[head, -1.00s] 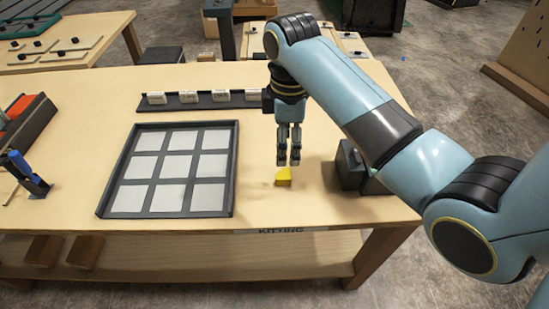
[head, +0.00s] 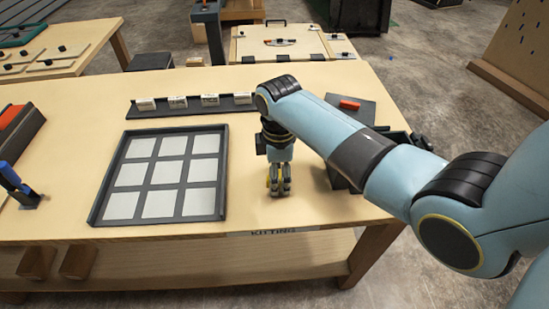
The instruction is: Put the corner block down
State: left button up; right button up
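My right gripper (head: 280,189) is low over the table, right of the tray, fingers pointing down. The yellow corner block is at its fingertips, mostly hidden; only small bits of yellow show beside and between the fingers. I cannot tell whether the fingers press on the block or only stand around it. The block is at or very near the table top (head: 255,205). The black tray (head: 91,214) with pale square cells lies flat to the left, its cells bare. My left gripper is not in view.
A dark rail (head: 190,104) with several white labels stands behind the tray. A dark holder (head: 350,120) with a red piece (head: 349,104) sits behind and right of my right arm. Blue-handled tool (head: 10,175) at far left. Front table strip is clear.

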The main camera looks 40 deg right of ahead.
jog(key=c, duration=0.9)
jog(key=shift+o, duration=0.2)
